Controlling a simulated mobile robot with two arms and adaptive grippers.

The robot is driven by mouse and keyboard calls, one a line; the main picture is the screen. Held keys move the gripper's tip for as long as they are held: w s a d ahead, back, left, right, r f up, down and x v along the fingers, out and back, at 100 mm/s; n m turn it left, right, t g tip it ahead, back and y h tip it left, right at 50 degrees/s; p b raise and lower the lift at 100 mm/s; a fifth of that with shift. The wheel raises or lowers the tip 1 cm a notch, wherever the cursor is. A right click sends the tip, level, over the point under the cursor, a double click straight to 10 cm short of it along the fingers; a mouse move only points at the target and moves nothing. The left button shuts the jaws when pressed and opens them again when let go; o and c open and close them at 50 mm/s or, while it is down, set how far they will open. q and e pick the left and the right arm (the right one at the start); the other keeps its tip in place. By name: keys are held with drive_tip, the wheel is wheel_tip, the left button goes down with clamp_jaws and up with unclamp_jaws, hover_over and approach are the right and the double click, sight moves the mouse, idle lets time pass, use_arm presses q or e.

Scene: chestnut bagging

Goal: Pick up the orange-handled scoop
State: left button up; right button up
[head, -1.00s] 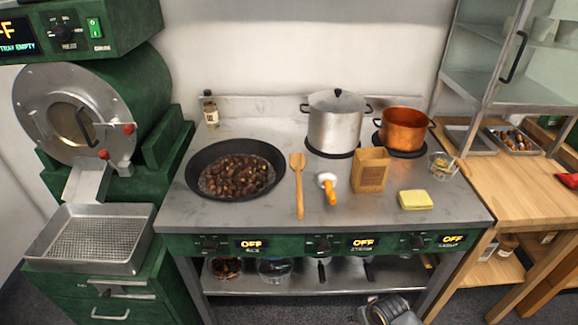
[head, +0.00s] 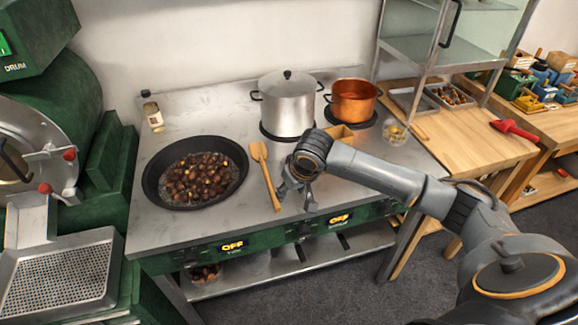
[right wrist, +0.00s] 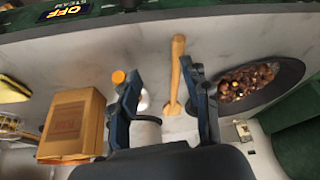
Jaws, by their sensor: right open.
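The orange-handled scoop shows in the right wrist view, with its orange handle end (right wrist: 118,77) beside the tip of the left-hand finger. Its pale head (right wrist: 144,102) lies partly behind that finger. In the head view the scoop is hidden behind my right gripper (head: 297,196), which is low over the stove top with its fingers pointing down. In the right wrist view this gripper (right wrist: 157,74) is open, and I see nothing clamped in it. Whether a finger touches the scoop I cannot tell. My left gripper is out of view.
A wooden spatula (head: 264,172) lies close left of the gripper. It shows between the fingers in the right wrist view (right wrist: 176,72). A chestnut pan (head: 150,190) is further left. A paper bag (right wrist: 72,125), steel pot (head: 287,105) and copper pot (head: 352,101) stand nearby.

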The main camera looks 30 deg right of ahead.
drive_tip(key=w+d+r+m+h, duration=0.1)
drive_tip(key=w+d+r+m, duration=0.25)
drive_tip(key=d+r, duration=0.35)
drive_tip(key=shift+n, duration=0.45)
drive_tip(key=x, duration=0.3)
drive_tip(key=p+x, duration=0.1)
drive_tip(key=x, duration=0.3)
drive_tip(key=shift+w+a+f, duration=0.2)
drive_tip(key=shift+w+f+p, duration=0.15)
drive_tip(key=shift+f+p, duration=0.25)
drive_tip(key=shift+p+x, duration=0.55)
drive_tip(key=shift+x, duration=1.8)
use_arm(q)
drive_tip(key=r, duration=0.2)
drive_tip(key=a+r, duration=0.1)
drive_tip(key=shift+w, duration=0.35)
use_arm(e)
drive_tip(key=shift+a, duration=0.1)
drive_tip(key=shift+c, duration=0.2)
clamp_jaws()
